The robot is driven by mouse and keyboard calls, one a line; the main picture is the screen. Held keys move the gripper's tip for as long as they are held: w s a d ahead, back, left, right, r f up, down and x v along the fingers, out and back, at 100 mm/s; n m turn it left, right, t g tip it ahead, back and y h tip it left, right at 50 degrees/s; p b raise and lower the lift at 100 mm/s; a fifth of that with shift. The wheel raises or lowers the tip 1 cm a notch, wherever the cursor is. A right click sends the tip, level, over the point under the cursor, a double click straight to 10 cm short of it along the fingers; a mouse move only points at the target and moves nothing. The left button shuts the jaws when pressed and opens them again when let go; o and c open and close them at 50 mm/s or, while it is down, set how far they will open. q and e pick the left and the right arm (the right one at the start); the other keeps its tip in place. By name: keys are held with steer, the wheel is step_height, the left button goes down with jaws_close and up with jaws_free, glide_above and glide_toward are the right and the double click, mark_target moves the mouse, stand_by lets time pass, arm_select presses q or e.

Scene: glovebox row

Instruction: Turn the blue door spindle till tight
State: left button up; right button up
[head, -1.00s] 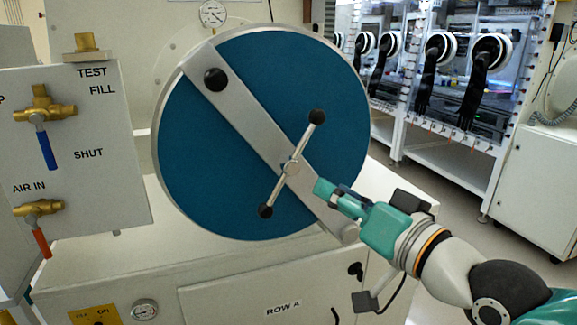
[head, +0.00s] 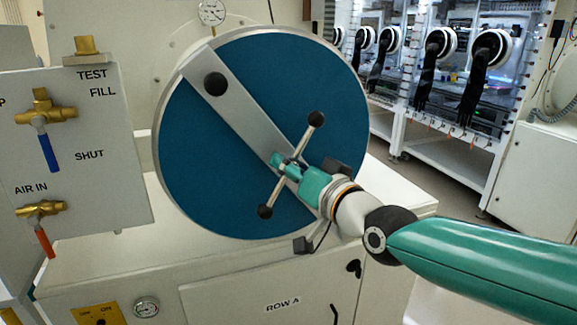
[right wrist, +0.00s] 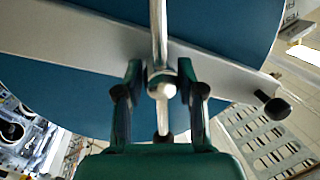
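The blue round door (head: 290,85) has a grey bar (head: 228,105) running diagonally across it. At the bar's middle is the spindle (head: 304,140), a silver handle with black knobs at upper right and lower left. It also shows in the right wrist view (right wrist: 160,40), with its round hub end facing the camera. My right gripper (head: 285,162) is at the hub, partly covering it in the head view. In the right wrist view, the fingers (right wrist: 163,80) stand apart on either side of the hub, with visible gaps. My left gripper is not in view.
A valve panel (head: 110,175) with a blue-handled valve (head: 47,150) and a red-handled valve (head: 44,240) stands left of the door. A white cabinet (head: 235,295) lies below. Gloveboxes (head: 450,70) with black gloves stand at the back right.

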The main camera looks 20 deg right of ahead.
jaws_close()
